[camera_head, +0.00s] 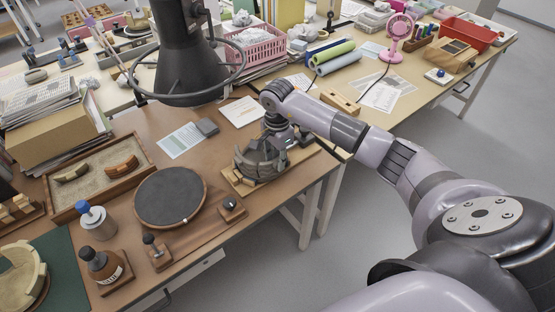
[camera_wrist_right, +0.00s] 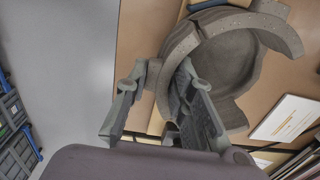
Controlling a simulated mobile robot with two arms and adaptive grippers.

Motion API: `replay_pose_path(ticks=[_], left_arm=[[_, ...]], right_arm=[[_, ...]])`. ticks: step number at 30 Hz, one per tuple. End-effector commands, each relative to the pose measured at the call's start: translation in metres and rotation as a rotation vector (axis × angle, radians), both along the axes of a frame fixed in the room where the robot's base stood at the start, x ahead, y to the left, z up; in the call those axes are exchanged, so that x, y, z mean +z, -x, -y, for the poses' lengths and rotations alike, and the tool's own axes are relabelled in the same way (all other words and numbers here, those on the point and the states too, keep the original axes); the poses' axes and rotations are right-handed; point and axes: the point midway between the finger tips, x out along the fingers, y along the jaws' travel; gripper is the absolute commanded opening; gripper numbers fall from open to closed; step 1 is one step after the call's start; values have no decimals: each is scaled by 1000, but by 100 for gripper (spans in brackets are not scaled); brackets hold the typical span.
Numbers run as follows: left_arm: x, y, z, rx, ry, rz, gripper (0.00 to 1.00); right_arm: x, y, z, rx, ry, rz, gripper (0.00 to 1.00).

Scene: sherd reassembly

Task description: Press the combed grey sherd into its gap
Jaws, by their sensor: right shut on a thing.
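The grey vessel (camera_head: 256,163) stands on a small wooden board near the right front of the brown table. In the right wrist view its hollow body (camera_wrist_right: 228,62) and thick rim are seen from above. My right gripper (camera_head: 284,142) is at the vessel's far right side. In the wrist view the gripper (camera_wrist_right: 162,92) has one finger on each side of a curved grey sherd (camera_wrist_right: 174,62), shut on it. The sherd lies along the vessel's wall; I cannot tell whether it is seated. Its combing is not clear. My left gripper is not in view.
A dark round turntable (camera_head: 170,196) and a wooden sand tray (camera_head: 98,158) with sherds are to the left. A bottle with a blue cap (camera_head: 96,222) and a brown bottle (camera_head: 103,265) stand at front left. A black lamp-like head with a ring (camera_head: 187,70) hangs above the table.

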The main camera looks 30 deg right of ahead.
Motion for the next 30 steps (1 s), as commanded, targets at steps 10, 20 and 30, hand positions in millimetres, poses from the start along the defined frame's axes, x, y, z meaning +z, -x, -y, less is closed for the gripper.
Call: replay_pose_path(ticks=[10, 20, 30], left_arm=[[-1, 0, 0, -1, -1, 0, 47], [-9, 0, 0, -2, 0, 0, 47], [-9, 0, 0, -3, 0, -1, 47]], right_arm=[[0, -1, 0, -1, 0, 2, 2], [-2, -6, 0, -3, 0, 13, 2], [-1, -6, 0, -3, -1, 14, 2]])
